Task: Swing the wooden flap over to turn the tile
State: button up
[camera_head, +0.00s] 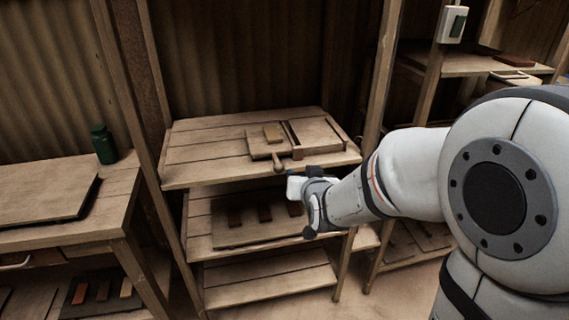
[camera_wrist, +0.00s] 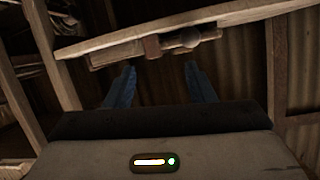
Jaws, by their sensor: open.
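The wooden flap (camera_head: 262,149) lies flat on the upper shelf, left of a shallow wooden tray-like frame (camera_head: 318,133). A small light-brown tile (camera_head: 272,133) lies on the flap. A round knob (camera_head: 278,167) sticks out at the flap's front edge, and it also shows in the wrist view (camera_wrist: 190,36). A reddish-brown block (camera_head: 297,152) stands beside the knob, seen in the wrist view too (camera_wrist: 152,46). My gripper (camera_wrist: 158,75) is open, its blue fingers apart and empty. It is in front of the shelf edge, short of the knob and touching nothing visible.
The upper shelf (camera_head: 205,150) has bare boards left of the flap. A lower shelf (camera_head: 205,243) holds a board with several dark tiles. Shelf posts (camera_head: 372,75) rise beside the press. A green bottle (camera_head: 103,144) stands on the left bench.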

aim_at(280, 170)
jog(key=w+a+f+t+b, duration=0.1)
jog(key=w+a+f+t+y+b, duration=0.1)
jog(key=a, duration=0.1)
jog(key=w+a+f+t+y+b, duration=0.1)
jog(key=a+f, duration=0.1)
jog(key=shift+t+b, duration=0.3)
jog(key=shift+t, duration=0.1)
jog(key=x, duration=0.7)
jog(key=shift+w+a, duration=0.1)
jog(key=shift+w, duration=0.15)
jog(key=shift+c, duration=0.2)
